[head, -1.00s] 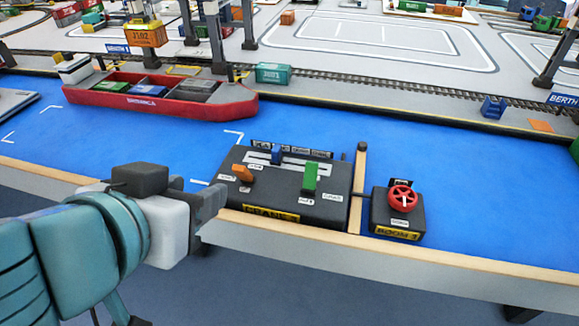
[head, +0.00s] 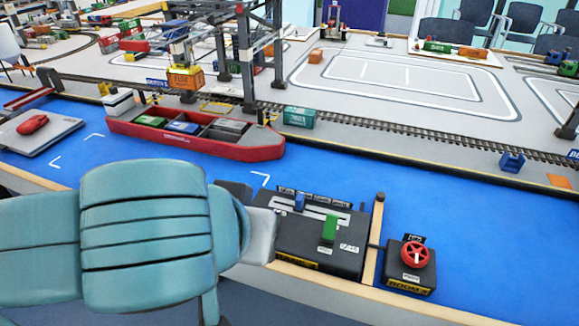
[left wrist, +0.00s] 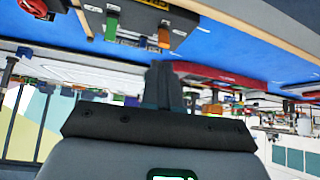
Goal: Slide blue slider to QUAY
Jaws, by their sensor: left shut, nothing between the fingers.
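The blue slider (head: 299,203) stands upright in the pale slot of the black crane panel (head: 345,262), near the slot's left end. A row of small dark label plates (head: 322,198) runs behind the slot; I cannot read which says QUAY. My left gripper is at the panel's left end; its fingers are mostly hidden behind my arm in the head view. In the left wrist view its fingers (left wrist: 166,84) are together and empty, with the panel seen upside down beyond them. The green lever (head: 329,228) stands right of the slider; an orange lever (left wrist: 164,37) also shows. My right gripper is out of view.
A red ship (head: 240,145) lies on the blue water behind. The space above the panel's right part is clear.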

